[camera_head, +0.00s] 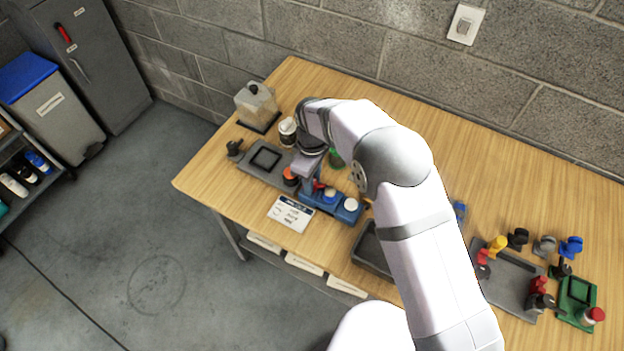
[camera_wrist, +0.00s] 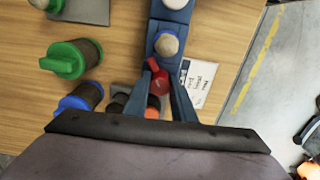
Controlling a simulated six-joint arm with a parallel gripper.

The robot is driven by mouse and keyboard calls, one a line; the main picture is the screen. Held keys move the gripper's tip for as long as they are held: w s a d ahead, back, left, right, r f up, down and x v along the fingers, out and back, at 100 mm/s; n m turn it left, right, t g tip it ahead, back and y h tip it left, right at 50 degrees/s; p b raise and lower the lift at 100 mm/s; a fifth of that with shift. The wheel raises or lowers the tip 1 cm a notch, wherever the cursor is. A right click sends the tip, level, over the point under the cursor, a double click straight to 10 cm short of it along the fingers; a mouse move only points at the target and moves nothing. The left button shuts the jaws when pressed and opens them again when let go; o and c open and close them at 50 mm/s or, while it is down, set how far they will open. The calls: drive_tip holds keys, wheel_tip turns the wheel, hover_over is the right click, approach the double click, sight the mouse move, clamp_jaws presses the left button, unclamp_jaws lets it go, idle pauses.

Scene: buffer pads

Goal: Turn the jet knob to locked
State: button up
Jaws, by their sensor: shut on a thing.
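The wrist view also shows a pale round knob (camera_wrist: 167,44) on the box. My gripper (camera_head: 310,187) is at the box's left end. In the wrist view its fingers (camera_wrist: 167,72) are shut on a red knob (camera_wrist: 157,80), which lies between them. The fingers hide part of this knob and its base. I cannot tell which knob is called jet, or read its setting.
A printed card (camera_head: 290,213) lies in front of the box. A grey tray (camera_head: 262,160), an orange-topped piece (camera_head: 290,175) and a dark-banded cup (camera_head: 287,131) stand at left. Green (camera_wrist: 68,60) and blue (camera_wrist: 78,101) capped pieces show in the wrist view. My arm hides the table's middle.

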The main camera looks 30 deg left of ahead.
drive_tip(key=m+b, duration=0.1)
drive_tip(key=m, duration=0.3)
drive_tip(key=shift+o, duration=0.5)
drive_tip(key=m+b, duration=0.1)
drive_tip(key=m, duration=0.4)
drive_tip(key=shift+o, duration=0.4)
drive_tip(key=o, duration=0.9)
drive_tip(key=shift+r, duration=0.1)
